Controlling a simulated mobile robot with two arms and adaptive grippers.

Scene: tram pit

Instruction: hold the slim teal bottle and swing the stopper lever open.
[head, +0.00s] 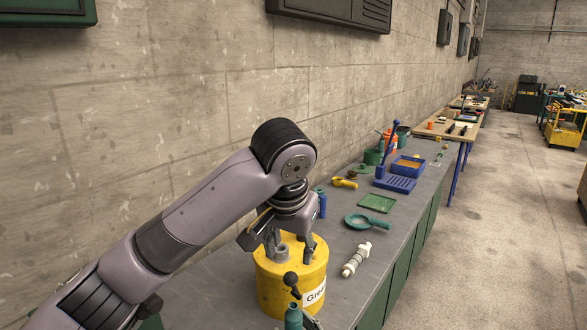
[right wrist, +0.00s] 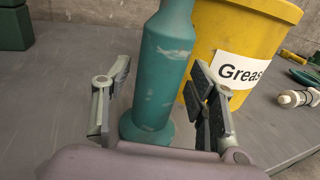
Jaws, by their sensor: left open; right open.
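The slim teal bottle (head: 293,318) stands at the bottom of the head view, cut off by the frame edge. A black stopper lever with a round knob (head: 290,279) shows at its top. In the right wrist view the bottle (right wrist: 163,75) stands upright on the bench, its top out of frame. My right gripper (right wrist: 159,82) is open, with one finger on each side of the bottle and gaps showing. My left gripper (head: 289,252) is open and points down over the yellow grease bucket, behind the bottle's top; whether it touches the bucket is unclear.
The yellow bucket (head: 280,283) stands close behind the bottle. A white fitting (head: 356,260), a teal magnifier-like tool (head: 368,221), a green tray (head: 377,203) and a blue stand (head: 394,182) lie farther along the grey bench (head: 335,298). A concrete wall runs along the left.

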